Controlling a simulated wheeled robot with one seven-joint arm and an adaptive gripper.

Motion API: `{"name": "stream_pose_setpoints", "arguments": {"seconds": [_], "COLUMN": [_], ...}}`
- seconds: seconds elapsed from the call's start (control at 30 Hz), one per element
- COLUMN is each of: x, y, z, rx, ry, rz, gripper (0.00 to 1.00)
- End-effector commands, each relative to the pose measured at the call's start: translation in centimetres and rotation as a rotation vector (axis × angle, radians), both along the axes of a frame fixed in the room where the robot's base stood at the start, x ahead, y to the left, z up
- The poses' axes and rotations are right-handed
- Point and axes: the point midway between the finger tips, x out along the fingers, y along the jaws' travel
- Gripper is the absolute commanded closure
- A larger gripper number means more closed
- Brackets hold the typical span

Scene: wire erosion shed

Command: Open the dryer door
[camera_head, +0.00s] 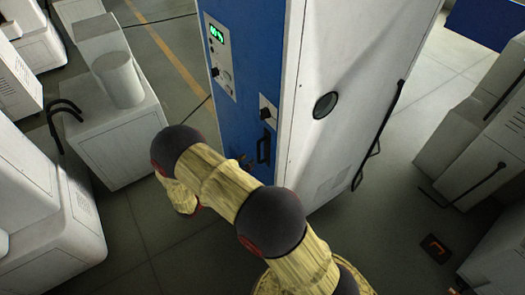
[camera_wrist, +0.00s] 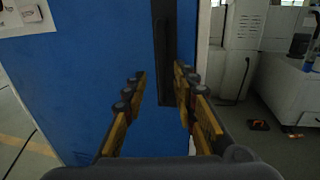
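The dryer is a tall cabinet with a blue front (camera_head: 245,60) and white side. Its door has a black vertical handle (camera_head: 263,147) low on the blue front, near the edge with the white side. In the wrist view the handle (camera_wrist: 164,50) hangs ahead between my fingers, nearer the right one. My gripper (camera_wrist: 159,76) is open, its two yellow and black fingers apart on either side of the handle's lower part. I cannot tell whether a finger touches it. In the head view my arm hides most of the gripper. The door looks shut.
A control panel (camera_head: 219,55) with a green display is above the handle. A white machine with a cylinder (camera_head: 119,80) stands left. White cabinets (camera_head: 487,140) stand right. A dark object with orange marking (camera_head: 436,248) lies on the floor.

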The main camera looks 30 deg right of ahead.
Motion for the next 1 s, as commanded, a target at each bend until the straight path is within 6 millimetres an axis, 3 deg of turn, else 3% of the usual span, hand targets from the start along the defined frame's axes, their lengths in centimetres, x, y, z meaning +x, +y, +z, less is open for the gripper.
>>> {"name": "stream_pose_setpoints", "arguments": {"seconds": [0.6,1.0], "x": [1.4,1.6], "y": [-7.1,-7.7], "z": [0.3,0.3], "rx": [-0.011,-0.012], "ry": [0.010,0.010], "rz": [-0.009,-0.007], "gripper": [0.72,0.74]}}
